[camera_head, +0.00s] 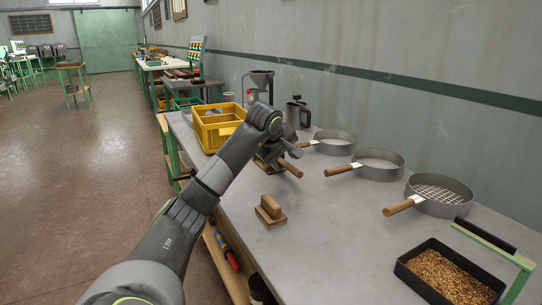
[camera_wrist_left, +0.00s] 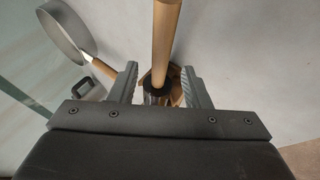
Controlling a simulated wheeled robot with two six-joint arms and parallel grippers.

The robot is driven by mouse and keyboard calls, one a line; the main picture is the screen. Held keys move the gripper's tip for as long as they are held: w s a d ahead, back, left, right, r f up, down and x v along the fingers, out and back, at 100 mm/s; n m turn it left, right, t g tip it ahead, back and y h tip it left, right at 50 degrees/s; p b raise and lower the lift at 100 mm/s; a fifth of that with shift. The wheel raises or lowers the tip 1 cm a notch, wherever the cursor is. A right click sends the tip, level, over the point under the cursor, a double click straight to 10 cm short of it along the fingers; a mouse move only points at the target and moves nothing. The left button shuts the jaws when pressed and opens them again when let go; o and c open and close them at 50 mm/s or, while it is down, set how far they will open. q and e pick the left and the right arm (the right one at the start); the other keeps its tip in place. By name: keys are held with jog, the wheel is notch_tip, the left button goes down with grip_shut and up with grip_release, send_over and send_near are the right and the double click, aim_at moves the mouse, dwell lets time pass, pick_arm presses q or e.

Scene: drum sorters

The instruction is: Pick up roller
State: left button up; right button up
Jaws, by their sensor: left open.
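The roller's wooden handle (camera_head: 291,168) sticks out toward the front right from under my left gripper in the head view; the arm hides most of its other end. My left gripper (camera_head: 282,148) is open just over it, at the worktable. In the left wrist view the light wooden handle (camera_wrist_left: 166,35) runs down between the two open fingers of my left gripper (camera_wrist_left: 160,84). A dark collar and some metal and wood show between the fingertips. The fingers stand apart with gaps on both sides of it. My right gripper is in neither view.
A yellow crate (camera_head: 216,128) stands behind the gripper on the grey worktable (camera_head: 330,235). A wooden block with a handle (camera_head: 270,209) lies in front. Three sieves, the nearest being a round sieve (camera_head: 440,194), line the wall side. A grain tray (camera_head: 450,275) sits at the near right.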

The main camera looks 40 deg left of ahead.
pick_arm(q)
jog(key=shift+x, duration=1.2)
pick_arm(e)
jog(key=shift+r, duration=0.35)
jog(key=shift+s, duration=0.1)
pick_arm(q)
jog(key=shift+c, duration=1)
grip_shut()
jog(key=shift+r, duration=0.1)
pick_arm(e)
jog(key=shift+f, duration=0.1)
pick_arm(q)
jog(key=shift+r, duration=0.1)
